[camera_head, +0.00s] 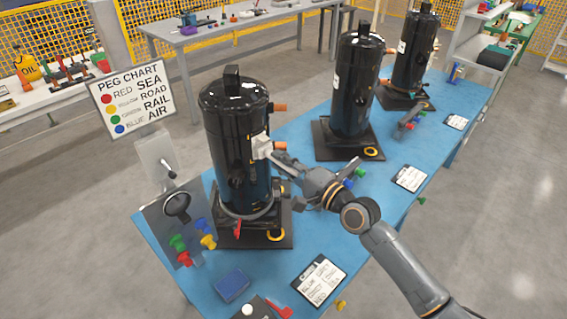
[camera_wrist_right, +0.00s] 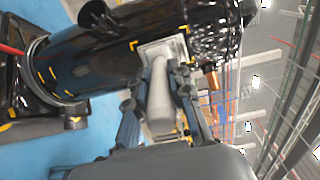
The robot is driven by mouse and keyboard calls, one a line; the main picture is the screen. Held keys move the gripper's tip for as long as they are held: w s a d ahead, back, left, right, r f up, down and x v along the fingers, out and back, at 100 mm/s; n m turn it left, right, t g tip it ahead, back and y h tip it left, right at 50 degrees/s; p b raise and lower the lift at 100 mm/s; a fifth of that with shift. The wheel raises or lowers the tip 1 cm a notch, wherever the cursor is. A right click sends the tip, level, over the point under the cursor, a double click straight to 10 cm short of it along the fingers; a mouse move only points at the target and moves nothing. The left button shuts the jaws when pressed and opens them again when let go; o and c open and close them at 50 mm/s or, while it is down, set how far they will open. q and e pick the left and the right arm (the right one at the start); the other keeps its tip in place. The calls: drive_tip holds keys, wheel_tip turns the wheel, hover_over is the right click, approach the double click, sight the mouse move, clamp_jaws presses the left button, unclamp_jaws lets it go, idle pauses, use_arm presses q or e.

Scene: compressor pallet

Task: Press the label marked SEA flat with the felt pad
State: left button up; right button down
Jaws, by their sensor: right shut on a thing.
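My right gripper (camera_head: 282,160) is shut on the grey handle of the felt pad (camera_head: 262,146). The pad is a pale square block, held against the upper right side of the nearest black compressor (camera_head: 232,125). In the right wrist view the fingers of my right gripper (camera_wrist_right: 163,75) close around the grey handle, and the pad's square plate (camera_wrist_right: 178,46) lies at the compressor's dark wall between yellow corner marks (camera_wrist_right: 134,45). Whether it touches all over cannot be told. The SEA label is not visible; the pad may cover it. My left gripper is not in view.
Two more black compressors (camera_head: 357,85) stand farther along the blue table (camera_head: 300,235). A peg chart (camera_head: 132,88) stands at left, pairing red with SEA. Coloured pegs (camera_head: 186,258), a blue block (camera_head: 231,285) and a clipboard (camera_head: 320,281) lie at the near end.

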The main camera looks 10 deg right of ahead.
sight(299, 175)
idle(0.3)
drive_tip(key=shift+v, duration=1.75)
drive_tip(key=shift+w+a+f, duration=0.1)
drive_tip(key=shift+w, duration=0.05)
drive_tip(key=shift+w+a+f+b, duration=0.65)
drive_tip(key=shift+w+f+b, duration=0.1)
drive_tip(key=shift+w+f, duration=0.2)
drive_tip(key=shift+r, duration=0.1)
drive_tip(key=shift+w+a, duration=0.25)
drive_tip(key=shift+w, duration=0.15)
